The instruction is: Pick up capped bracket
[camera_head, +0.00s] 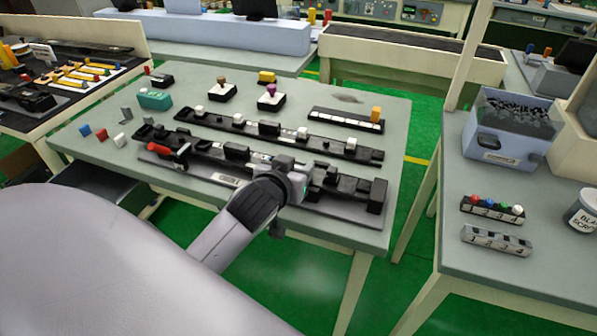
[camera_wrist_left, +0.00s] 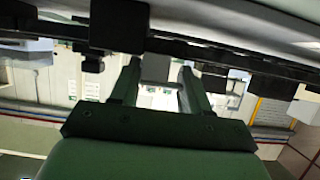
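My left gripper (camera_head: 292,183) is over the front black fixture rail (camera_head: 335,190) on the grey-green table. In the left wrist view the gripper (camera_wrist_left: 158,72) has its two fingers apart, with a small grey block (camera_wrist_left: 155,68) showing between them. A gap shows beside the right finger, and I cannot tell whether the block touches the left one. I cannot tell for sure which piece is the capped bracket. Small black-and-white blocks with a brown cap (camera_head: 222,82) and a purple cap (camera_head: 271,89) stand at the back. My right gripper is out of view.
A second black rail (camera_head: 345,148) with white blocks lies behind the front one. A red-handled clamp (camera_head: 160,149) sits at its left end. A teal block (camera_head: 155,99) stands at the left. A blue bin (camera_head: 500,140) is on the right table, across a green floor gap.

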